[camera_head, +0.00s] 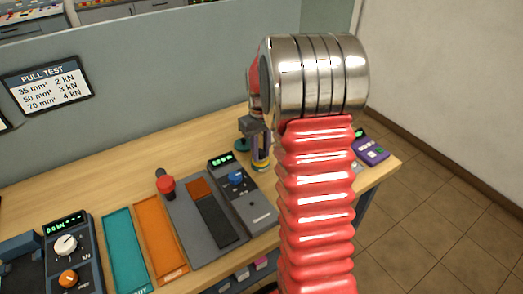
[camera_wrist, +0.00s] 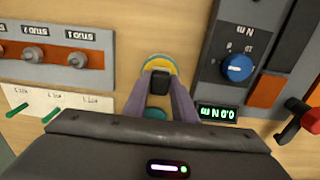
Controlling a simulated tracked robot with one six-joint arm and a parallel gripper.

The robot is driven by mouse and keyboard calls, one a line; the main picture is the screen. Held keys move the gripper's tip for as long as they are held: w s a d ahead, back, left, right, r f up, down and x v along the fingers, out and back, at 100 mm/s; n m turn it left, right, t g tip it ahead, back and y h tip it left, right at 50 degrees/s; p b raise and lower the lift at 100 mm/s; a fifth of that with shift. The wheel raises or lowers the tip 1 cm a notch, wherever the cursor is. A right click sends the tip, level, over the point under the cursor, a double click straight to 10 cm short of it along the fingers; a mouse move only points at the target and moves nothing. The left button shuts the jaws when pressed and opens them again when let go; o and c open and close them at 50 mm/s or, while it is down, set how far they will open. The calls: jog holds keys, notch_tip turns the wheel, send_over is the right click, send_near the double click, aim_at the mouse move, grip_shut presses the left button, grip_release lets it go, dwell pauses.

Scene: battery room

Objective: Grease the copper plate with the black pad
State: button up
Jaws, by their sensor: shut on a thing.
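The copper plate (camera_head: 200,188) is a brown-orange square on a grey base, just above a dark strip (camera_head: 216,220). It also shows at the right of the wrist view (camera_wrist: 266,91). My gripper (camera_head: 261,147) is at the back of the bench, to the right of the copper plate and apart from it. In the wrist view its purple-grey fingers are shut on a small black block, the black pad (camera_wrist: 160,82). A round yellow pot with a blue rim (camera_wrist: 159,61) shows just beyond the pad. I cannot tell whether the pad touches it.
A meter with a blue knob (camera_head: 236,178) stands between the gripper and the grey base. A red knob (camera_head: 166,185) stands beside the base. Orange (camera_head: 160,240) and teal (camera_head: 124,252) trays lie left. A teal disc (camera_head: 241,145) is near the gripper. A purple device (camera_head: 370,150) stands right.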

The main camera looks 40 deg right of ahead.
aim_at(261, 152)
jog(key=shift+s+f, duration=0.1)
jog(key=shift+f, duration=0.45)
dwell(1.6)
jog(key=shift+r, duration=3.6)
jog(key=shift+m, duration=0.3)
jog(key=shift+w+r+m, duration=0.25)
jog(key=shift+m, duration=0.45)
jog(key=w+a, duration=0.2)
jog(key=a, duration=0.1)
jog(key=w+a, duration=0.2)
jog(key=a, duration=0.1)
jog(key=w+a, duration=0.2)
jog(key=a, duration=0.1)
jog(key=shift+w+a+f, duration=0.1)
jog(key=shift+w+a, duration=0.15)
jog(key=shift+w, duration=0.15)
jog(key=w+a+f+n, duration=0.1)
jog(key=a, duration=0.6)
jog(key=w+a+n, duration=0.1)
jog(key=w+a, duration=0.1)
jog(key=a, duration=0.6)
jog(key=shift+w+f+n, duration=0.25)
jog(key=shift+f+n, duration=0.05)
jog(key=shift+f, duration=0.1)
jog(key=shift+d, duration=0.1)
